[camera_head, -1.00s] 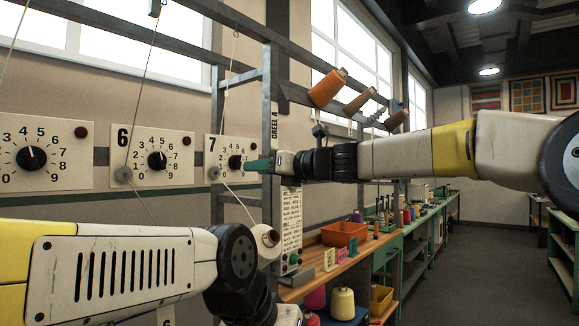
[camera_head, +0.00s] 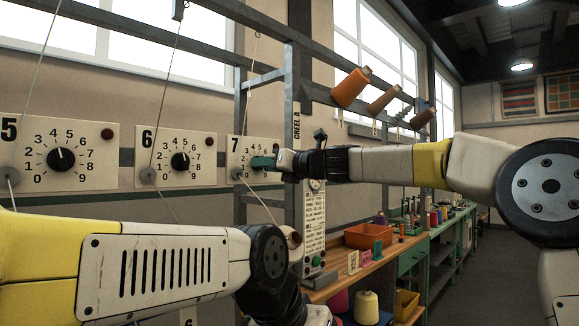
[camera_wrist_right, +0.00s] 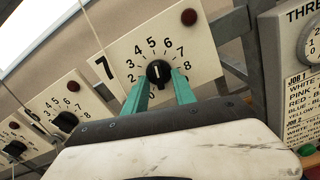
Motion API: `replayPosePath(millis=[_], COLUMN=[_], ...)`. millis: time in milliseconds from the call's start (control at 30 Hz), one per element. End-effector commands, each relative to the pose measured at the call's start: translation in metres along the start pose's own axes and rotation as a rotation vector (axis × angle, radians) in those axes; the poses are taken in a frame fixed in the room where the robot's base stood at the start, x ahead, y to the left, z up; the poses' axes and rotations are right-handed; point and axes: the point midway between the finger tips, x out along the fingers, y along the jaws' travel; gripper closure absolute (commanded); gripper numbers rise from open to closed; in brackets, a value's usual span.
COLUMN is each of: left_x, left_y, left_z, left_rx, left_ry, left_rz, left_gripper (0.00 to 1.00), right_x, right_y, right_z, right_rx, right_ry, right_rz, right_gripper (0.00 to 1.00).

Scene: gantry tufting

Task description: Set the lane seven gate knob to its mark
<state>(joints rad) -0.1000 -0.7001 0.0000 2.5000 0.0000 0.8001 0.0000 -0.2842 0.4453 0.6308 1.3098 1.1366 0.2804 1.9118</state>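The lane seven panel (camera_wrist_right: 192,52) is white, with a numbered dial, a dark red button and a black knob (camera_wrist_right: 158,72) with a white pointer line. In the right wrist view the pointer aims up, near 4 to 5. My right gripper (camera_head: 256,162) is at this knob and hides much of it in the head view. In the right wrist view its two green fingers (camera_wrist_right: 161,84) stand apart, one on each side of the knob's lower part. I cannot tell whether they touch it. My left arm crosses the lower left; its fingers are out of view.
The lane six panel (camera_head: 197,146) and lane five panel (camera_head: 90,135) are to the left. Strings hang before them. A metal creel frame (camera_head: 293,90) rises just right of lane seven. A bench (camera_head: 345,278) with an orange bin (camera_head: 368,235) stands below right.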

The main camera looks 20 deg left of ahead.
Motion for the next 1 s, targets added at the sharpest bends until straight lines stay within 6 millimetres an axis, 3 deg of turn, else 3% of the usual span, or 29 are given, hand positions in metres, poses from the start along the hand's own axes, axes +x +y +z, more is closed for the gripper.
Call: replayPosePath(millis=[100, 300, 667, 1000], left_x=[0.0000, 0.0000, 0.0000, 0.0000], left_y=[0.0000, 0.0000, 0.0000, 0.0000], left_z=[0.0000, 0.0000, 0.0000, 0.0000], left_rx=[0.000, 0.000, 0.000, 0.000], left_ry=[0.000, 0.000, 0.000, 0.000], left_rz=[0.000, 0.000, 0.000, 0.000], left_gripper=[0.64, 0.64, 0.64, 0.64], right_x=[-0.0002, -0.0004, -0.0005, -0.0006], right_y=[-0.0001, 0.0000, -0.0003, -0.0013], right_z=[0.0000, 0.0001, 0.0001, 0.0002], right_rx=[0.000, 0.000, -0.019, -0.200], right_ry=[0.000, 0.000, 0.000, 0.000], right_rz=[0.000, 0.000, 0.000, 0.000], right_gripper=[0.68, 1.00, 1.00, 1.00])
